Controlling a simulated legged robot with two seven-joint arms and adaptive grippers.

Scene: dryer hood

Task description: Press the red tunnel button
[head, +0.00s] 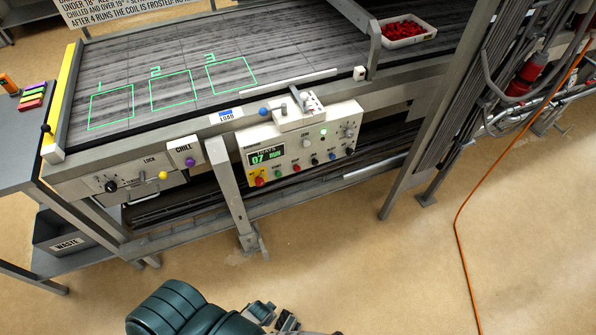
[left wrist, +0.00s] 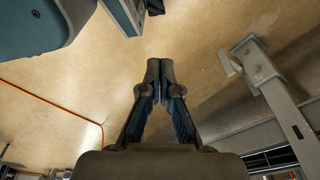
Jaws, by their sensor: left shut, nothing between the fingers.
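The control panel (head: 322,150) hangs on the front of the conveyor frame, with a green-lit display reading 07 RUN. A larger red button (head: 260,181) sits on a yellow patch at its lower left corner. A second, smaller red button (head: 297,168) is further right in the same row; the labels are too small to read. My left gripper (left wrist: 166,78) is shut and empty over the floor in the left wrist view. In the head view an arm of mine shows at the bottom edge, low and apart from the panel. My right gripper is not identifiable.
A grey post (head: 228,185) stands just left of the panel and shows in the left wrist view (left wrist: 277,105). A conveyor bed (head: 130,60) runs behind. A white tray (head: 432,34) holds red pieces. An orange cable (head: 457,235) crosses the floor. Floor before the panel is clear.

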